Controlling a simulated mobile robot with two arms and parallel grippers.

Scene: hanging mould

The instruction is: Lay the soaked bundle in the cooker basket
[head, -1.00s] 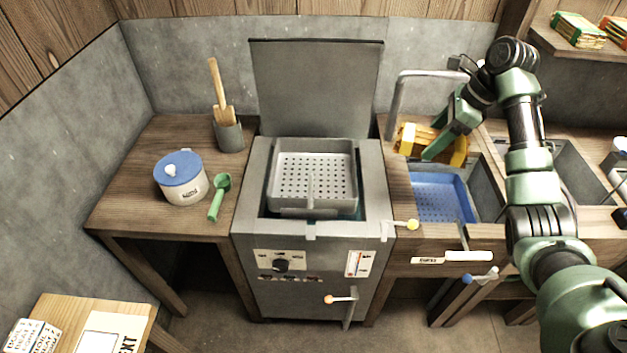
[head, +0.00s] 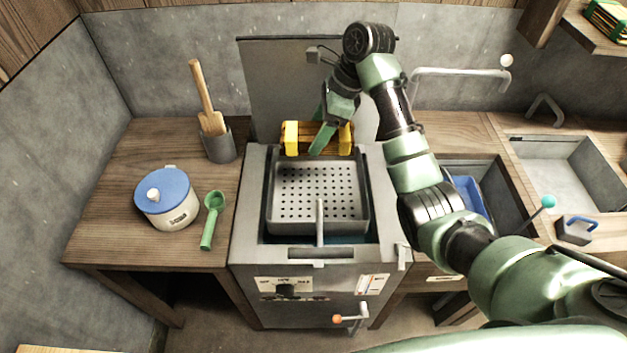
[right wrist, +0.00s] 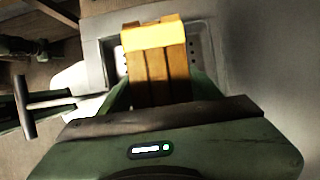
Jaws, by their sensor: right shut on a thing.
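The soaked bundle (head: 292,138) is yellow with brown slats. It is held above the back edge of the cooker basket in the head view, and it also shows in the right wrist view (right wrist: 153,42). My right gripper (head: 322,138) is shut on the bundle; its fingers hide part of it. The cooker basket (head: 318,217) is a grey perforated tray with an upright handle at the front. It sits in the open cooker (head: 247,215) and looks empty. My left gripper is not in view.
The cooker's lid (head: 275,85) stands open behind the basket. To the left are a blue-lidded pot (head: 167,205), a green scoop (head: 212,215) and a wooden paddle in a grey holder (head: 218,147). To the right is a sink with a blue tray (head: 468,195).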

